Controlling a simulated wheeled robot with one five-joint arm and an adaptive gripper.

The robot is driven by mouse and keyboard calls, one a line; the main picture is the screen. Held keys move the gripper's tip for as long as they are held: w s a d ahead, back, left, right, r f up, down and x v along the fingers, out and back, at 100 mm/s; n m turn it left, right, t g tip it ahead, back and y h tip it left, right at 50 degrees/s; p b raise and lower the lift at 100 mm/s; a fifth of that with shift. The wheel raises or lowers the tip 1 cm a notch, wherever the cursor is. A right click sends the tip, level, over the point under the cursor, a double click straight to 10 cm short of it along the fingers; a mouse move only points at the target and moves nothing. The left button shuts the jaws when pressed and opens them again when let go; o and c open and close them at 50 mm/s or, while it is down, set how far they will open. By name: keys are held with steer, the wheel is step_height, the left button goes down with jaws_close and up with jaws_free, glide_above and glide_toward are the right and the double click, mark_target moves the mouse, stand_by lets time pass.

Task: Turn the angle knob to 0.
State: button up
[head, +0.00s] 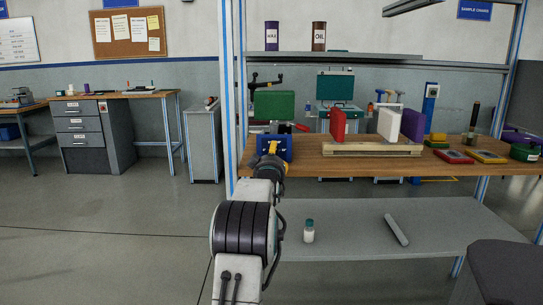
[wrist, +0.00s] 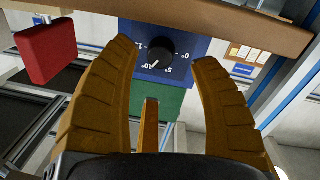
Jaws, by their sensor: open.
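The black angle knob (wrist: 155,49) sits on a blue panel (wrist: 201,45) in the wrist view, where the scale appears turned over. Its white mark points down-left in the picture, close to the 10; the 0 is on the right side. My gripper (wrist: 165,54) is open, with one yellow finger to each side of the knob in the picture. I cannot tell whether the fingertips reach around it. In the head view, my gripper (head: 272,148) is in front of the blue panel (head: 287,143) and hides the knob.
The panel is at the left end of a wooden bench (head: 350,165). Red (head: 337,124), white (head: 388,125) and purple (head: 412,125) blocks stand to its right. A green block (head: 274,105) is behind the panel. A lower shelf (head: 350,225) holds a small bottle (head: 308,232) and a grey bar (head: 397,229).

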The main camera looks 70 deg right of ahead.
steer(key=shift+x, duration=2.3)
jaws_close()
